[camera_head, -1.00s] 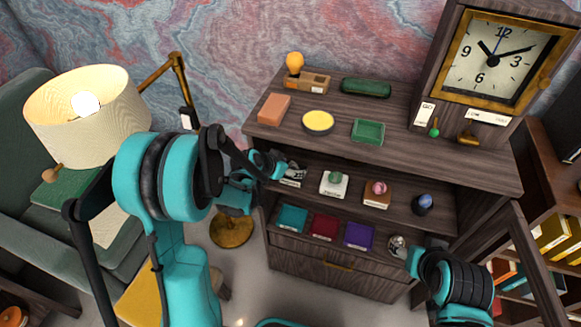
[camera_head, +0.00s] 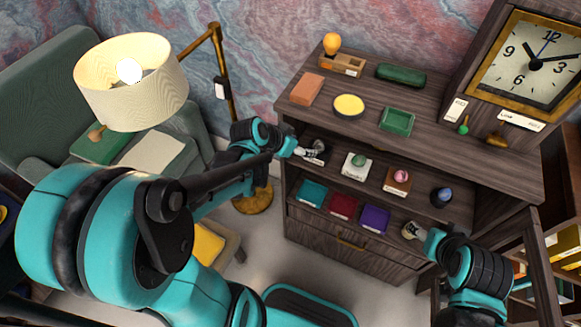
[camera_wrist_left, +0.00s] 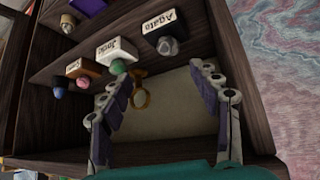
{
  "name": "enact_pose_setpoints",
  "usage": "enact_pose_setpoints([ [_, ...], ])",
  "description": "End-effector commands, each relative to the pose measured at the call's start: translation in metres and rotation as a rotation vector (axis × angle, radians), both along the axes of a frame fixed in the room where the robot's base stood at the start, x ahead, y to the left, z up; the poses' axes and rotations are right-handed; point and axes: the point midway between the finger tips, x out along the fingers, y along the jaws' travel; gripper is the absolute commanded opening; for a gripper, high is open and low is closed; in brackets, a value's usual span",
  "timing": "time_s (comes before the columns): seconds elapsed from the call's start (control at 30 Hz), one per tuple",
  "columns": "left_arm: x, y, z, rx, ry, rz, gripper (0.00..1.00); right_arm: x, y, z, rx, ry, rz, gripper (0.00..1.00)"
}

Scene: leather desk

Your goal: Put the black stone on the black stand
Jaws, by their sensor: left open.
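The black stand (camera_wrist_left: 160,32), labelled "Agate", is on the shelf in the left wrist view, with a grey, dark-looking stone (camera_wrist_left: 168,46) at it. In the head view the black stand (camera_head: 317,158) is at the shelf's left end, partly covered by my left gripper (camera_head: 308,150). In the wrist view my left gripper (camera_wrist_left: 160,78) is open, its fingers apart with no stone between them. My right gripper (camera_head: 411,231) is low at the cabinet's front right; its fingers are too small to judge.
A white stand (camera_head: 352,168) with a green stone, a brown stand (camera_head: 396,187) with a pink stone and a blue stone (camera_head: 443,194) share the shelf. Coloured squares, such as a purple one (camera_head: 374,219), lie in front. The cabinet top (camera_head: 435,150) overhangs the shelf.

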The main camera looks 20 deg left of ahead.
Motion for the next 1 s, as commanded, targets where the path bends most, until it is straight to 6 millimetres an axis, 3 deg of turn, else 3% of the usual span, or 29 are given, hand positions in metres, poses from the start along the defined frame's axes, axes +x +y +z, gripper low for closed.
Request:
enact_pose_setpoints([
  [0.1, -0.04, -0.016, 0.022, 0.01, 0.055, 0.073, 0.62, 0.0, 0.0, 0.0, 0.0, 0.0, 0.0, 0.58],
  [0.3, -0.102, -0.026, 0.044, 0.03, 0.102, 0.215, 0.62, 0.0, 0.0, 0.0, 0.0, 0.0, 0.0, 0.58],
  [0.5, -0.143, -0.025, 0.051, 0.039, 0.107, 0.315, 0.62, 0.0, 0.0, 0.0, 0.0, 0.0, 0.0, 0.58],
  [0.67, -0.153, -0.023, 0.052, 0.041, 0.103, 0.348, 0.62, 0.0, 0.0, 0.0, 0.0, 0.0, 0.0, 0.58],
  [1.0, -0.154, -0.023, 0.052, 0.04, 0.103, 0.351, 0.62, 0.0, 0.0, 0.0, 0.0, 0.0, 0.0, 0.58],
])
